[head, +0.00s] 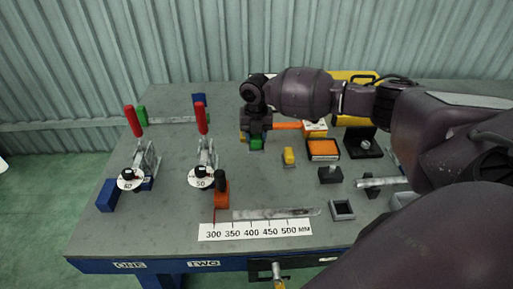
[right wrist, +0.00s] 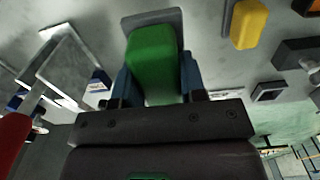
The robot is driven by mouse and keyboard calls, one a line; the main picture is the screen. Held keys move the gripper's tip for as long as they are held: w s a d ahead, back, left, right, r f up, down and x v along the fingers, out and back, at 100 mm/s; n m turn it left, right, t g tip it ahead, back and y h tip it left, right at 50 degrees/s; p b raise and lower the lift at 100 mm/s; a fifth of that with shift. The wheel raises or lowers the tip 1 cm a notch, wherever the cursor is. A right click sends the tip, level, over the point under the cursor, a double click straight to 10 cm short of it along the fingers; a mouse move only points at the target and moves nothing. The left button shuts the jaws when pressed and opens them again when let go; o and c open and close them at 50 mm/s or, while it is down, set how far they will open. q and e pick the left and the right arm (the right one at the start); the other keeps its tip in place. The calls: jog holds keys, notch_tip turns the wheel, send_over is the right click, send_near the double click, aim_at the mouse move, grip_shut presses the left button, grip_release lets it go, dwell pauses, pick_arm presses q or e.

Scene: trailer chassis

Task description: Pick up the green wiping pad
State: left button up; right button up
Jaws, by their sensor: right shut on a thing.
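The green wiping pad (head: 256,143) is at the back middle of the grey bench top, under the end of my right arm. In the right wrist view the green pad (right wrist: 153,60) sits between the two blue fingers of my right gripper (right wrist: 155,85). The right gripper is shut on the pad. A grey, flat-edged holder (right wrist: 150,17) shows just beyond the pad; I cannot tell whether the pad touches it. In the head view the right gripper (head: 256,140) hides part of the pad. My left gripper is not in view.
A yellow block (head: 289,156) stands right of the pad, with an orange tray (head: 323,149) and a black tray (head: 362,143) farther right. Two red-handled clamps (head: 205,150) (head: 146,158) stand at left. A white scale (head: 256,230) lies along the front edge.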

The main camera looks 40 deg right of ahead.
notch_tip(320, 180, up, 12)
jog(key=shift+r+p, duration=0.2)
jog(key=shift+p, duration=0.2)
